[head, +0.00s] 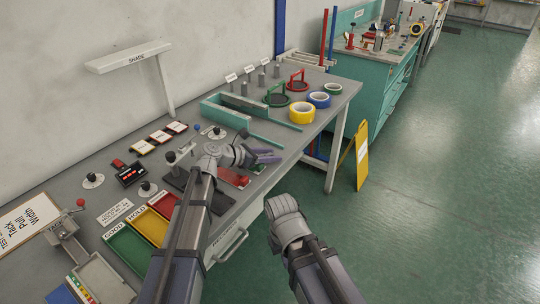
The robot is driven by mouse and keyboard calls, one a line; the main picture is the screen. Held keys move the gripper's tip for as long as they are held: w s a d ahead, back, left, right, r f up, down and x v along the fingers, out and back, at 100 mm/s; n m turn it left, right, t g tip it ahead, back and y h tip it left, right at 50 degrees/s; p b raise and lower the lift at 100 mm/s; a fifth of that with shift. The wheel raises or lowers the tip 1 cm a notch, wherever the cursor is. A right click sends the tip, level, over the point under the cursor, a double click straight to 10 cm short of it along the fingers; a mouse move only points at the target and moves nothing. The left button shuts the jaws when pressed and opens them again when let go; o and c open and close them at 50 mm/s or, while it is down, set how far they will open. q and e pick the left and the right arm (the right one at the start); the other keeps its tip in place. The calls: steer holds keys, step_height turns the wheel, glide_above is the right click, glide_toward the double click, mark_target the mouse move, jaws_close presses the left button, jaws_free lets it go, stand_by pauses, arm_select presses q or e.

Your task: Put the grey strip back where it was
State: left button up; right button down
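My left gripper (268,156) is above the bench's front edge, to the right of its wrist. Its two fingers show a small gap and nothing clear between them. My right arm stands in front of the bench, and its gripper is not visible. I cannot surely pick out the grey strip. A long thin bar (272,119) lies along the teal open tray (228,117), beyond my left gripper. A dark grey plate (176,180) lies on the bench left of my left wrist, partly hidden by the arm.
Coloured bins (128,246) lie near left. A yellow floor sign (362,155) stands right of the bench.

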arm_select(q)
steer(key=shift+a+r+p, duration=0.1)
steer(key=shift+r+p, duration=0.15)
steer(key=shift+p, duration=0.05)
steer(key=p+v, duration=0.4)
steer(key=v, duration=0.6)
steer(key=shift+s+a+r, duration=0.1)
steer(key=shift+s+a, duration=0.05)
steer(key=shift+a, duration=0.05)
steer(key=shift+s+a+r, duration=0.15)
steer(key=shift+s+a, duration=0.15)
steer(key=shift+a, duration=0.2)
